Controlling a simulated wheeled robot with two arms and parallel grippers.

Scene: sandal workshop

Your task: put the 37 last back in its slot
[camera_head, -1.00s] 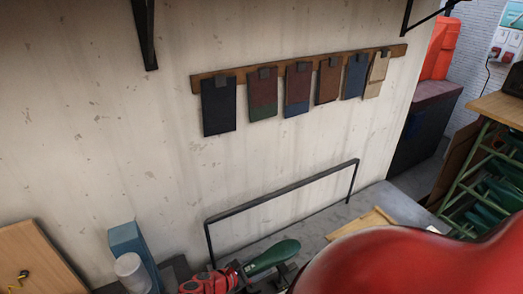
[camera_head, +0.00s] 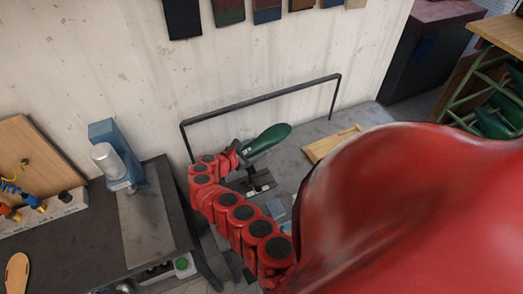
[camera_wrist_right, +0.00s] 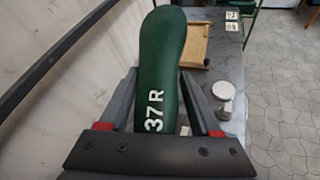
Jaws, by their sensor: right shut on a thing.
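A green shoe last (camera_head: 268,138) is held out in front of the wall, above the grey bench. In the right wrist view the last (camera_wrist_right: 160,65) fills the middle and reads "37 R" in white. My right gripper (camera_head: 243,152) is shut on it, with one finger on each side; the gripper also shows in the wrist view (camera_wrist_right: 160,115). Several green lasts (camera_head: 495,112) sit in a green-framed rack (camera_head: 458,88) at the far right. I cannot make out an empty slot or its label. My left gripper is not in view.
A black rail frame (camera_head: 265,97) stands behind the last, near the wall. A wooden tray (camera_head: 322,149) lies on the bench. A blue machine (camera_head: 115,150) stands at left. My large red arm part blocks the lower right. Small number cards (camera_wrist_right: 232,26) show in the wrist view.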

